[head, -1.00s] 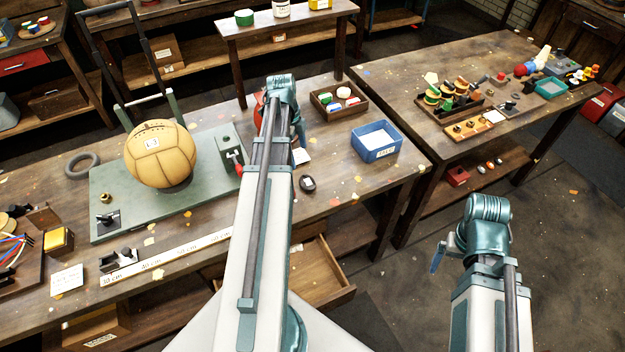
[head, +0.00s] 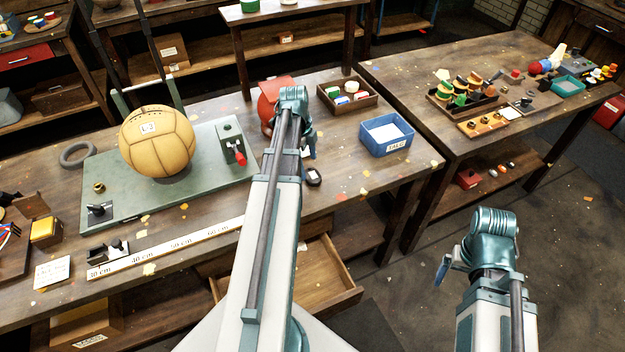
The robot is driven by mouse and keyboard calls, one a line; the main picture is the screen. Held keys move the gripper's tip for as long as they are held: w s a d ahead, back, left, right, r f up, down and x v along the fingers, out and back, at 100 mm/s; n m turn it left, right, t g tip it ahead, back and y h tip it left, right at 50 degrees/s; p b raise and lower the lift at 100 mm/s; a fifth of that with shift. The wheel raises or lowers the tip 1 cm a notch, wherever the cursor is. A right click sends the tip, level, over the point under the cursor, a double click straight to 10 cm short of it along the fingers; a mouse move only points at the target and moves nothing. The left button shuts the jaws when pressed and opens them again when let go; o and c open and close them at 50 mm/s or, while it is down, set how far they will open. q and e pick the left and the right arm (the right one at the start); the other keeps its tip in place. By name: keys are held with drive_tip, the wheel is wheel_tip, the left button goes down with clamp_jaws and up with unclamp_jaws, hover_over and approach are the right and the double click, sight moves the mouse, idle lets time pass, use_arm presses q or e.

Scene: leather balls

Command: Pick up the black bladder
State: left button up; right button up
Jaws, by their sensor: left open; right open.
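No thing shows clearly as a black bladder. My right gripper (head: 442,271) hangs over the floor at the right, open, with no held thing visible.
A tan leather ball (head: 157,141) sits on a green plate (head: 215,180). A red thing (head: 270,97) is partly behind my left arm. A blue bin (head: 387,136) and wooden tray (head: 372,101) stand to the right. An open drawer (head: 350,296) juts from the bench.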

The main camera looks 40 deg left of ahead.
sight(313, 173)
use_arm(q)
drive_tip(key=shift+w+d+f+b, duration=0.15)
drive_tip(key=shift+d+f+b, duration=0.05)
drive_tip(key=shift+f+b, duration=0.65)
drive_tip(key=shift+w+d+f+b, duration=0.1)
drive_tip(key=shift+d+f+b, duration=0.05)
drive_tip(key=shift+f+b, duration=0.75)
drive_tip(key=shift+w+d+f+b, duration=0.15)
drive_tip(key=shift+d+f+b, duration=0.05)
drive_tip(key=shift+f+b, duration=0.65)
drive_tip(key=shift+r, duration=0.1)
drive_tip(key=c, duration=1.2)
drive_tip(key=shift+c, duration=0.2)
drive_tip(key=shift+r+p, duration=0.15)
drive_tip(key=shift+p, duration=0.15)
